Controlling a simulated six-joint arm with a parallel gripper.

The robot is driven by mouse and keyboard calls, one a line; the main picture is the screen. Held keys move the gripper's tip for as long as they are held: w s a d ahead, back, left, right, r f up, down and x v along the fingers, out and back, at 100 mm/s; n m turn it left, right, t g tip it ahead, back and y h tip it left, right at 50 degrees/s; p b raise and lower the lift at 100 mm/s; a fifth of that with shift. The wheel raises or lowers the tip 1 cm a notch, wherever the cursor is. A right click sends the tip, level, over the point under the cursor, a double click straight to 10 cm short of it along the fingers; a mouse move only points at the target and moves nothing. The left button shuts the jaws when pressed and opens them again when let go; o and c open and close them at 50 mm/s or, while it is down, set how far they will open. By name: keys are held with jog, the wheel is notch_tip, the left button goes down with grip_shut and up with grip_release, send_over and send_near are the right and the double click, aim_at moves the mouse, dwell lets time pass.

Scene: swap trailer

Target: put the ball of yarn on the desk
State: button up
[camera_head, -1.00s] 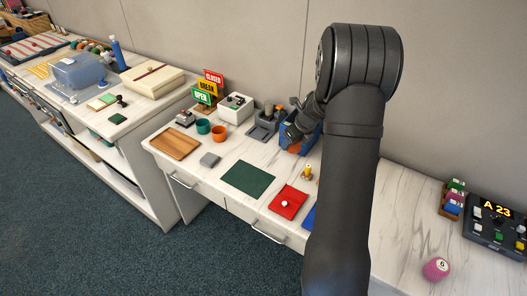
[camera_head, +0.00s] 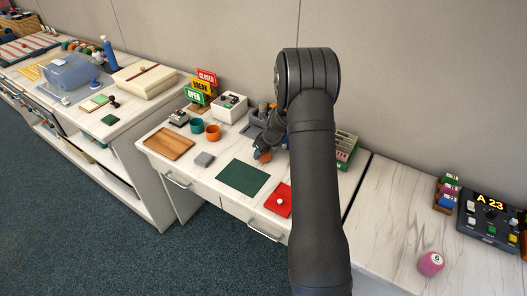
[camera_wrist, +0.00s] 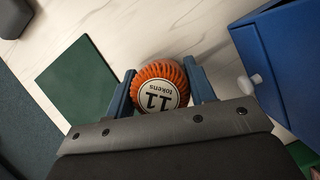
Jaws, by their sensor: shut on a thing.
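The ball of yarn (camera_wrist: 160,87) is orange and ribbed, with a white label reading "11 tokens". My gripper (camera_wrist: 161,82) is shut on it, one blue finger on each side, in the wrist view. In the head view the orange ball (camera_head: 265,157) shows at my gripper (camera_head: 262,152), behind the green mat. The desk (camera_head: 222,158) is white and marbled, and it also shows under the ball in the wrist view (camera_wrist: 135,30). I cannot tell whether the ball touches the desk.
A dark green mat (camera_wrist: 78,80) lies left of the ball. A blue box (camera_wrist: 285,60) with a white knob stands to the right.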

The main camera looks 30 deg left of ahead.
jog(key=o, duration=1.1)
jog(key=shift+f, duration=0.1)
jog(key=shift+c, duration=0.2)
jog(key=v, duration=1.2)
jog(key=x, duration=1.2)
jog(key=shift+f, duration=0.1)
notch_tip(320, 180, up, 2)
jog(key=shift+r, duration=0.55)
